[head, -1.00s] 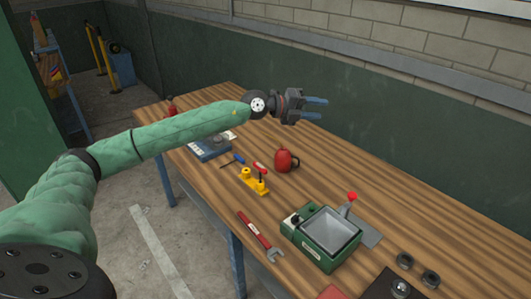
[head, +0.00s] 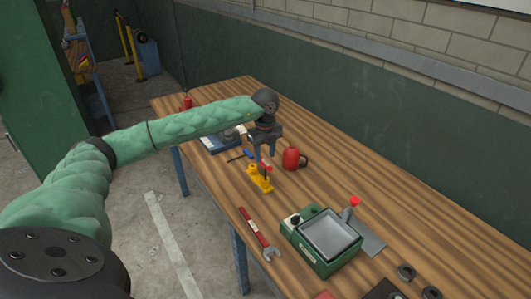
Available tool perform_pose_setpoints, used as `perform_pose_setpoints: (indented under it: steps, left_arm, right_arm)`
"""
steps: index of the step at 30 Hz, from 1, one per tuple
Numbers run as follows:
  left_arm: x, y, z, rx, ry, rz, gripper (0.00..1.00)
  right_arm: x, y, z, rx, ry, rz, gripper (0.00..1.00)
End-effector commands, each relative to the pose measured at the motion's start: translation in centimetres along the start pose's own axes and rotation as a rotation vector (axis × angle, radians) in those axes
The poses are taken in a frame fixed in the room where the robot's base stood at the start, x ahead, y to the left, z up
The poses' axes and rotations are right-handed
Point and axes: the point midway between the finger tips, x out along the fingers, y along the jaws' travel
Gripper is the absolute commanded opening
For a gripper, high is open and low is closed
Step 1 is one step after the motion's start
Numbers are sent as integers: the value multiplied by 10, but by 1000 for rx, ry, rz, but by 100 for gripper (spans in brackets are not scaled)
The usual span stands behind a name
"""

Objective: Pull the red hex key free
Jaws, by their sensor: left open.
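The red hex key (head: 266,168) stands in a small yellow holder (head: 258,183) on the wooden bench. Its red top shows just below my left gripper (head: 265,155). That gripper points down with its two fingers apart, over the holder and around or just above the key's top; I cannot tell whether it touches. The fingers partly hide the key. My right gripper is not in view.
A blue-handled tool (head: 246,154) lies behind the holder. A red jug (head: 291,158) stands close to the right of the gripper. A red wrench (head: 257,232) and a green machine with a grey basin (head: 328,237) are nearer.

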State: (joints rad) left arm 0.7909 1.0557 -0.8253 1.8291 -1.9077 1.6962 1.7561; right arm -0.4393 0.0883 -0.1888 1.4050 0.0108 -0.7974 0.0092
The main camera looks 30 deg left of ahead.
Motion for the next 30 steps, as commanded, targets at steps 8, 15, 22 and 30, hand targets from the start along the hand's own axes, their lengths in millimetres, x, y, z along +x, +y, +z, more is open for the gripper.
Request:
perform_pose_setpoints:
  steps: [8,15,22,30]
  left_arm:
    - [10,0,-1,-39,3,0,42]
    - [40,0,-1,-38,3,-1,42]
    - [65,-1,-1,-38,4,-3,42]
    - [78,-1,-1,-36,3,-5,42]
  right_arm:
    - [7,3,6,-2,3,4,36]
    - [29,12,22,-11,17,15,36]
    - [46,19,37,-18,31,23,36]
    - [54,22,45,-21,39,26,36]
